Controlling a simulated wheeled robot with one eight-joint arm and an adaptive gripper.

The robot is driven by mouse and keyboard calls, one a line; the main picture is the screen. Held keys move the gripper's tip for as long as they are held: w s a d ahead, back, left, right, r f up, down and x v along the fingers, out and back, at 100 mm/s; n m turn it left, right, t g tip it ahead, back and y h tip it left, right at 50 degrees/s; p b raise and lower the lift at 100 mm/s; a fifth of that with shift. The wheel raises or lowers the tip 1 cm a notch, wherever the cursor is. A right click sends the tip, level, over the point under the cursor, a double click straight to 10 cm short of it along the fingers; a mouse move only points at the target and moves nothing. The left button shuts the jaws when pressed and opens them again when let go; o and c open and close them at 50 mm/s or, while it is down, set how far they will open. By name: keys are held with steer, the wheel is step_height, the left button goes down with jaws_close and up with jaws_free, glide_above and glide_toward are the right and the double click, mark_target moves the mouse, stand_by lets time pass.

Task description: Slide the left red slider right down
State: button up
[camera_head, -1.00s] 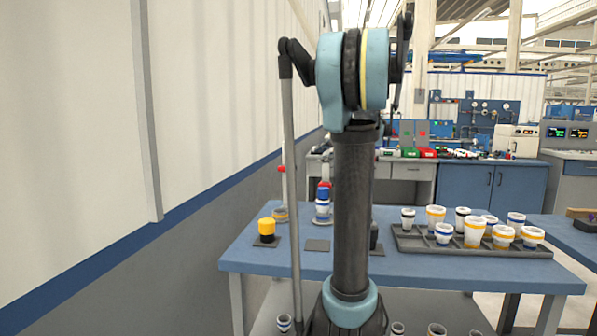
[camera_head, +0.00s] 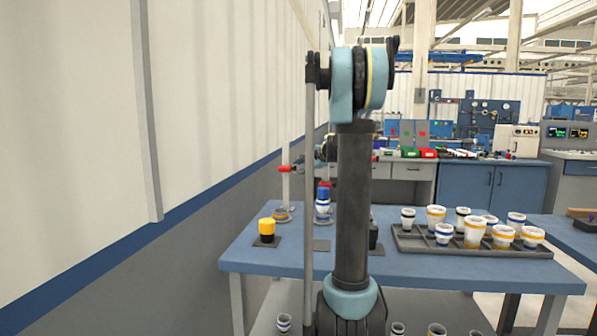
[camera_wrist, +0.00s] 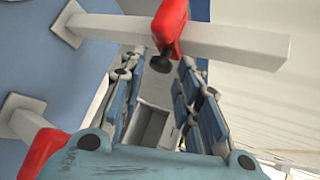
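In the wrist view, a red slider (camera_wrist: 170,25) with a dark round knob sits on a white post (camera_wrist: 230,40). My gripper (camera_wrist: 158,68) is open, its blue-padded fingers spread on either side of the knob, close to it; I cannot tell whether they touch. Another red slider (camera_wrist: 42,152) sits at the lower left on a second white post. In the head view, a red slider (camera_head: 289,169) is partway up the white post (camera_head: 286,190) at the table's back left. A lower red part (camera_head: 323,186) shows beside my arm. My arm mostly hides the gripper in the head view.
The blue table (camera_head: 400,264) holds a yellow-and-black piece (camera_head: 267,228) at left and a blue-and-white pipe stack (camera_head: 322,205). A grey tray (camera_head: 470,248) with several white pipe cups is at right. A wall (camera_head: 120,260) runs along the left.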

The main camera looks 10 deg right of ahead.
steer(key=shift+x, duration=0.75)
steer(key=shift+c, duration=0.2)
jaws_close()
step_height(320, 180, down, 8)
steer(key=shift+s+r, duration=0.15)
steer(key=shift+r, duration=0.05)
steer(key=shift+o, duration=0.2)
jaws_free()
steer(key=shift+f, duration=0.1)
